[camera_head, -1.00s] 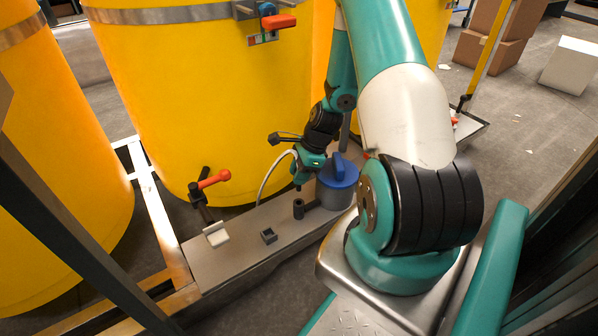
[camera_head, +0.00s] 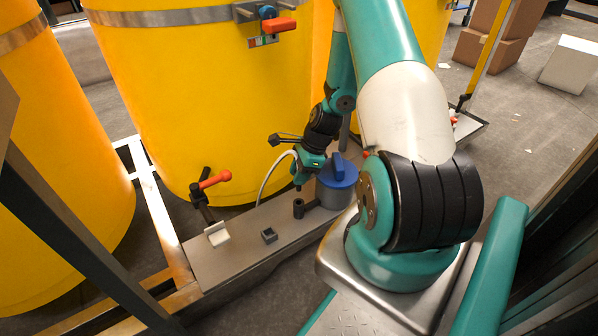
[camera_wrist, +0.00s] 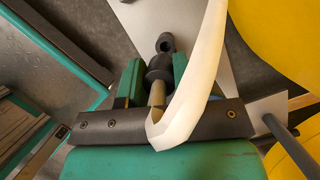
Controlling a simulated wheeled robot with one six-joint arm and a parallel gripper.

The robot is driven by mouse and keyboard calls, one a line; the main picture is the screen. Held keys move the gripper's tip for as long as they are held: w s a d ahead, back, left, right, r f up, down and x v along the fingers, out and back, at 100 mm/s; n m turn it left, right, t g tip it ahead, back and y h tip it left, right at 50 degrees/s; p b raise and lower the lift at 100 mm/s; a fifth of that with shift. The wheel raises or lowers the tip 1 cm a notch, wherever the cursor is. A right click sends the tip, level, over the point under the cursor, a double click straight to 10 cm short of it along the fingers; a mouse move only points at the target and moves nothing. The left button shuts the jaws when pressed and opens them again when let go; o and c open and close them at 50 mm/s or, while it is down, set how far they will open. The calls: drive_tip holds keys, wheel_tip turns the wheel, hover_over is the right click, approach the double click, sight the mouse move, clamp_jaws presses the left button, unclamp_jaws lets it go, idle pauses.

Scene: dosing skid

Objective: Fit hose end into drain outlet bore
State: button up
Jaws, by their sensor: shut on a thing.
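My gripper (camera_head: 300,181) is shut on the hose end, just above the drain outlet (camera_head: 298,209), a dark upright stub on the grey skid plate. In the wrist view my gripper (camera_wrist: 156,72) has its teal jaws on either side of the dark hose end (camera_wrist: 159,68). The outlet's dark round mouth (camera_wrist: 166,42) shows just past the hose end. Whether the two touch is unclear. The pale hose (camera_wrist: 196,85) bends beside the jaws. In the head view the hose (camera_head: 266,178) arcs left and down to the plate.
A grey pot with a blue lid (camera_head: 337,181) stands close right of my gripper. A large yellow tank (camera_head: 200,100) rises behind. The front plate strip is clear.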

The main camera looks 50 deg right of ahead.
drive_tip(key=shift+f+b, duration=2.35)
drive_tip(key=shift+f, duration=2.1)
drive_tip(key=o, duration=1)
drive_tip(key=shift+r, duration=0.1)
drive_tip(key=p+v, duration=0.8)
drive_tip(key=v, duration=0.9)
drive_tip(key=shift+r+p, duration=0.2)
drive_tip(key=shift+p, duration=0.15)
